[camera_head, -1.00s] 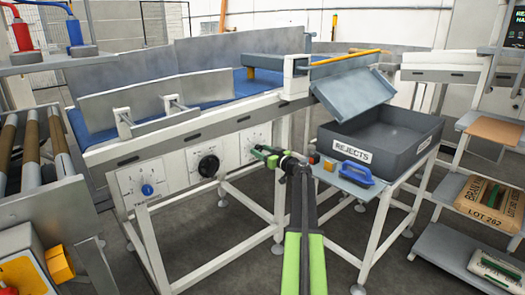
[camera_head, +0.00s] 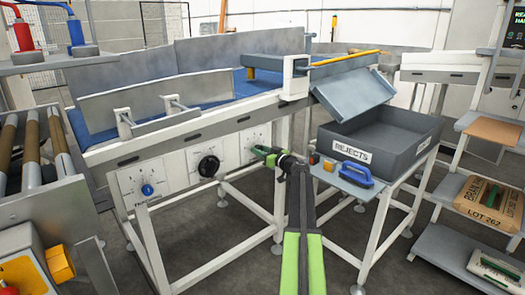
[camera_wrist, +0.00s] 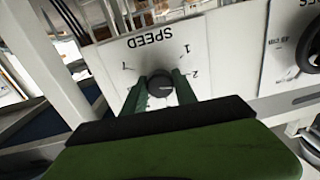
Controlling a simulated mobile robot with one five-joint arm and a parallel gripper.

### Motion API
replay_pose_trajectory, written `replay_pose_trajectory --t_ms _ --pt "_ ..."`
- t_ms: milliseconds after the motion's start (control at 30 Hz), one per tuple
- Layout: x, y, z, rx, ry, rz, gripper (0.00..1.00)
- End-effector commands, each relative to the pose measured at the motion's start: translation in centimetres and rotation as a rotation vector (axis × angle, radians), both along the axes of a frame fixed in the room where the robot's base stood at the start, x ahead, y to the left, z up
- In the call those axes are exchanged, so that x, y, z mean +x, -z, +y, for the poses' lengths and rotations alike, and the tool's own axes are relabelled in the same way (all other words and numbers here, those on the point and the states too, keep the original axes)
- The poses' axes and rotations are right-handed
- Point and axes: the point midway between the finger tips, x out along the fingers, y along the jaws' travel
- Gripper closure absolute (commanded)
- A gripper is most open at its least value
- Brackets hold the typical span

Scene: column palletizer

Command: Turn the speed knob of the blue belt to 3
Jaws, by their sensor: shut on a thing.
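The blue belt (camera_head: 215,88) runs along the top of the white-framed conveyor. Its speed panel (camera_head: 253,137) is the rightmost of three on the front, and my gripper (camera_head: 263,152) reaches it from the right. In the wrist view the speed panel (camera_wrist: 150,50) is upside down, with the marks 1 and 2 readable on the right. The black speed knob (camera_wrist: 160,84) sits between my two green fingertips, which are shut on it. My gripper hides the knob in the head view. The knob's pointer cannot be made out.
A black handwheel (camera_head: 208,166) and a blue knob (camera_head: 147,190) sit on panels to the left. A dark rejects bin (camera_head: 385,155) stands right of my arm, with a blue-handled thing (camera_head: 358,174) on a ledge before it. Shelves (camera_head: 450,192) stand far right.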

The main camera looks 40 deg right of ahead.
Motion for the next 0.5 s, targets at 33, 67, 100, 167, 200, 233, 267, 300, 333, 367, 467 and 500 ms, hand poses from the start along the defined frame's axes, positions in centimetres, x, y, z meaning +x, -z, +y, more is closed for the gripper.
replay_pose_trajectory --t_ms 33,67,100,167,200,233,267,300,333,367,467,500 --pt "-0.3 -0.08 -0.4 0.008 0.016 -0.002 1.0" --pt "-0.31 -0.08 -0.33 0.013 0.017 -0.002 1.0" --pt "-0.32 -0.08 -0.26 0.022 0.017 -0.003 1.0" --pt "-0.33 -0.07 -0.18 0.043 0.017 -0.004 1.0" --pt "-0.34 -0.07 -0.14 0.06 0.017 -0.005 1.0" --pt "-0.35 -0.06 -0.12 0.075 0.017 -0.006 1.0" --pt "-0.35 -0.06 -0.1 0.092 0.017 -0.007 1.0" --pt "-0.35 -0.05 -0.07 0.117 0.016 -0.009 1.0" --pt "-0.36 -0.04 -0.06 0.137 0.016 -0.01 1.0" --pt "-0.37 -0.04 -0.04 0.158 0.016 -0.011 1.0" --pt "-0.39 -0.02 0.0 0.237 0.015 -0.016 1.0" --pt "-0.4 -0.01 0.01 0.269 0.015 -0.018 1.0"
